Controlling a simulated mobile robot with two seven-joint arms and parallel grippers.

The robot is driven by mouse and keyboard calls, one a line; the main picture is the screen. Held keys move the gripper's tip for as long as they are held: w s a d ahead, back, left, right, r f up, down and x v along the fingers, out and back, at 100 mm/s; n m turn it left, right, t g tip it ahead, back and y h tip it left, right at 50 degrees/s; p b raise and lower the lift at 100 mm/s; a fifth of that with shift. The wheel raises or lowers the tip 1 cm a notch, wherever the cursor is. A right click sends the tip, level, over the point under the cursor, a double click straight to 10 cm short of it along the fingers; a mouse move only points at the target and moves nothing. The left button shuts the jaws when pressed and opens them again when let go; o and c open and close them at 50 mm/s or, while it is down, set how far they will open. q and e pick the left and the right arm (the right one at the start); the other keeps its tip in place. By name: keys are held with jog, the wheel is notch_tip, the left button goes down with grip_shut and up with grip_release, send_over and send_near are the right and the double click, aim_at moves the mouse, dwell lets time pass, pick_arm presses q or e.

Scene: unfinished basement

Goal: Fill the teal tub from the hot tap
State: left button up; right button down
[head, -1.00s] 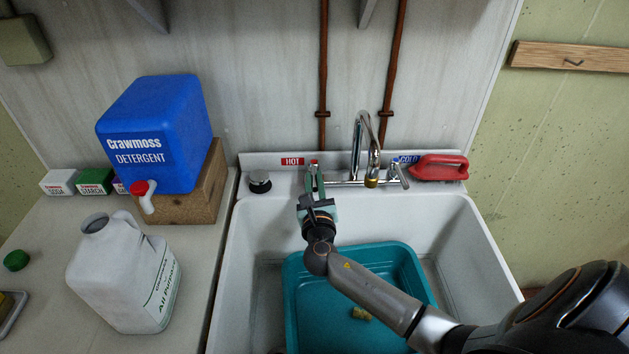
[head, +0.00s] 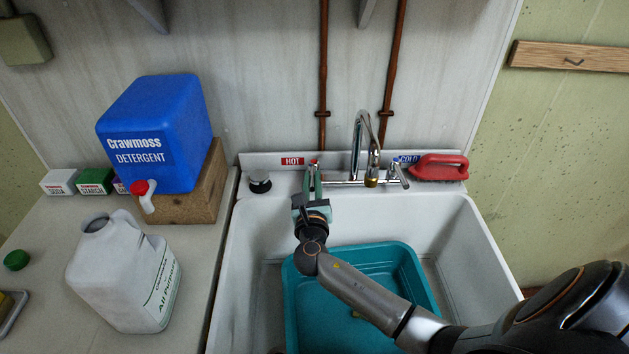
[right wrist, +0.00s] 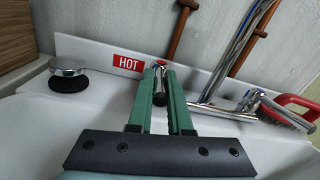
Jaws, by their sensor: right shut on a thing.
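The teal tub (head: 400,275) sits in the white sink, partly covered by my right arm. No water shows in its visible part. My right gripper (head: 314,175) is at the hot tap, under the red HOT label (head: 292,161). In the right wrist view its green fingers (right wrist: 160,95) are shut on the chrome hot tap handle (right wrist: 160,84), which points towards me between them. The chrome spout (head: 358,140) curves down to a brass tip in front of the backsplash, and no stream shows from it. My left gripper is out of view.
The cold tap handle (head: 398,173) and a red brush (head: 440,168) are at the right of the sink ledge. A sink stopper (head: 260,182) is at its left.

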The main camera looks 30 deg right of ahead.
pick_arm(q)
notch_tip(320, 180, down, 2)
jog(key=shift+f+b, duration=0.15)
jog(key=shift+b, duration=0.9)
pick_arm(e)
jog(key=m+g+h, duration=0.1)
jog(key=w+a+m+g+h, duration=0.1)
jog(key=g+h, duration=0.1)
jog(key=w+m+g+h, duration=0.1)
jog(key=m, duration=0.1)
jog(key=shift+a+h, duration=0.3)
jog(key=shift+a, duration=0.1)
jog(key=c, duration=0.8)
grip_release()
jog(key=shift+c, duration=0.2)
